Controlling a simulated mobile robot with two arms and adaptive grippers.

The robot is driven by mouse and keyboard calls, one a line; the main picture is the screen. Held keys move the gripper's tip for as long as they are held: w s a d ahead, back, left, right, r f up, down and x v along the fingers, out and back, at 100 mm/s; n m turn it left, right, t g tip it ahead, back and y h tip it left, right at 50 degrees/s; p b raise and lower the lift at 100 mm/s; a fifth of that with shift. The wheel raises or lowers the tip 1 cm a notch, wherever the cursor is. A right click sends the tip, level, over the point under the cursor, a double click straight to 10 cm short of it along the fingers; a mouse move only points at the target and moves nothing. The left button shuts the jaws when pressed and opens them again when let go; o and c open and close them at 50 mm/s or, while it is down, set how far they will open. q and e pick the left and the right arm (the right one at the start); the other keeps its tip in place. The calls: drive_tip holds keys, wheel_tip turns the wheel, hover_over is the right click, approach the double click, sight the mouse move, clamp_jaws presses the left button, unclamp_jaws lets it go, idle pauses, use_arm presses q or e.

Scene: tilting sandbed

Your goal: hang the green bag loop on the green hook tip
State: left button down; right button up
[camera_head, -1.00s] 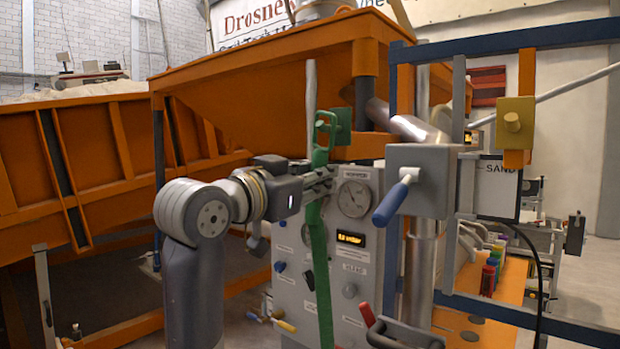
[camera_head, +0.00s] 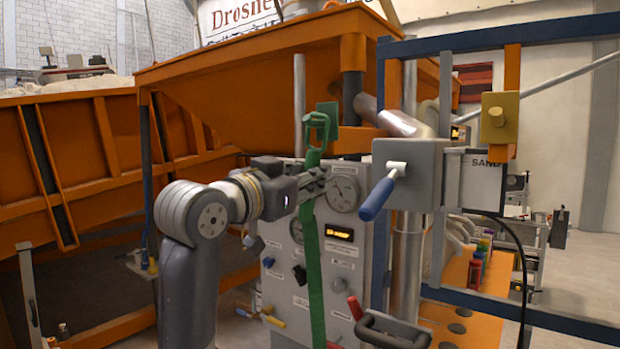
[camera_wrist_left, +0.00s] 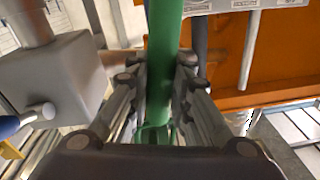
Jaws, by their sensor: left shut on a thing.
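The green hook (camera_head: 328,110) is a small green piece with a plate, in front of the orange hopper at the top middle of the head view. My left gripper (camera_head: 317,180) is shut on the green bag strap (camera_head: 315,260), just below the hook. The strap's loop (camera_head: 313,140) rises above my fingers and overlaps the hook in the picture. I cannot tell whether the loop is around the tip or only in front of it. The strap hangs straight down below my fingers. In the left wrist view the strap (camera_wrist_left: 163,50) runs between both fingers. My right gripper is not seen.
A grey box (camera_head: 410,170) with a blue-handled lever (camera_head: 378,195) stands right of the hook. The grey gauge panel (camera_head: 342,270) is behind the strap. A blue frame (camera_head: 500,45) carries a yellow block (camera_head: 498,118) at the right. A dark handle (camera_head: 395,333) is at the bottom.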

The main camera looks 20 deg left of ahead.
use_arm(q)
drive_tip(key=c, duration=1.4)
unclamp_jaws()
drive_tip(key=shift+o, duration=0.2)
drive_tip(key=shift+s, duration=0.1)
